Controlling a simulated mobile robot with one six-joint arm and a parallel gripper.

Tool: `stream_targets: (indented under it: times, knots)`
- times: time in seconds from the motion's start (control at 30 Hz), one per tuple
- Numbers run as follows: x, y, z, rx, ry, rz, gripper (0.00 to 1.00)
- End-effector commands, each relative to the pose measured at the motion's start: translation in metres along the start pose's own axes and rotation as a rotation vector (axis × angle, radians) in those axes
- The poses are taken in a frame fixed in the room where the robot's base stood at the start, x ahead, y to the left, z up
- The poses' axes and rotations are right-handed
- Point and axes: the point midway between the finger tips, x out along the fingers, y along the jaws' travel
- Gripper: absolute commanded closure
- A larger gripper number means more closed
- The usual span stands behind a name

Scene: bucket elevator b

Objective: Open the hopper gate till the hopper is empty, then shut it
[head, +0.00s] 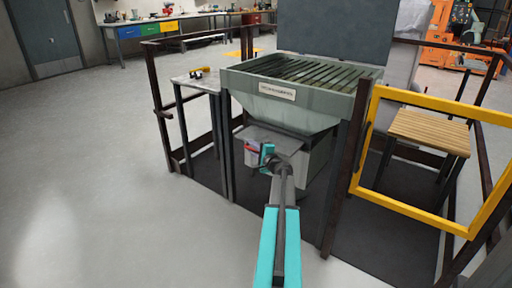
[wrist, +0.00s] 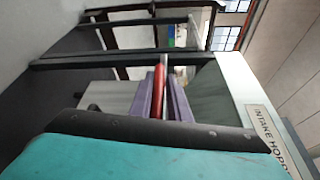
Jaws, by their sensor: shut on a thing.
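The grey-green hopper (head: 320,112) stands in the middle of the head view, with slats across its top and a label on its front. In the wrist view its label (wrist: 267,135) reads "INTAKE HOPP…", cut off by the edge. Below the hopper is a grey plate (head: 285,141) at the gate. My gripper (head: 258,150) is at the left of this area, shut on a red handle (head: 250,148). In the wrist view the red handle (wrist: 161,82) lies between the two fingers. The gate opening and the hopper's contents cannot be made out.
A small side table (head: 193,82) with small items on it stands left of the hopper. Dark rail posts (head: 159,108) surround the area. A yellow frame (head: 408,207) stands at the right, before a wooden-topped table (head: 428,131). The floor at left is clear.

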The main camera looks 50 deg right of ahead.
Motion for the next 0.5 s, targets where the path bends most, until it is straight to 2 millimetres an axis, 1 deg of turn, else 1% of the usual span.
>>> stream_targets:
  times: [0.03,0.37,0.4,0.47,0.5]
  knots:
    - [-0.0019,0.0094,0.0016,0.000,0.002,0.011,1.00]
    - [-0.0018,0.0090,0.0016,0.000,0.003,0.012,1.00]
    - [-0.0018,0.0091,0.0016,0.000,0.003,0.012,0.81]
    - [-0.0018,0.0084,0.0015,-0.001,0.003,0.011,0.71]
    - [-0.0017,0.0078,0.0015,-0.001,0.003,0.010,0.71]
